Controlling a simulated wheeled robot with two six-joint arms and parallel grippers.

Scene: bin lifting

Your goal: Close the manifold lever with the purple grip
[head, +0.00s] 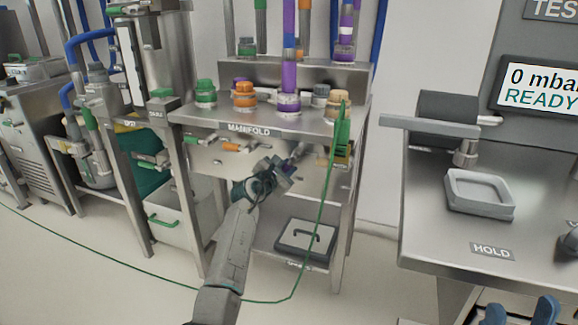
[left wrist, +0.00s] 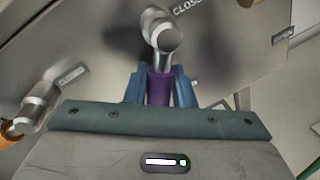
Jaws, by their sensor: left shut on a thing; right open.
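The manifold lever with the purple grip (left wrist: 159,88) is on the front panel below the manifold shelf. Its metal pivot (left wrist: 165,36) shows in the left wrist view, with a partly cropped "CLOSE…" label beside it. My left gripper (head: 284,171) is shut on the purple grip, with one blue finger on each side of it. In the head view the grip is mostly hidden by the gripper. My right gripper (head: 518,314) shows only as two blue fingertips, spread apart, at the bottom right edge, away from the manifold.
Levers with green (head: 196,140) and orange (head: 229,147) grips sit left of the held one. A green hose (head: 331,180) hangs to the right of my left gripper and runs along the floor. A bench with a grey tray (head: 480,207) stands at the right.

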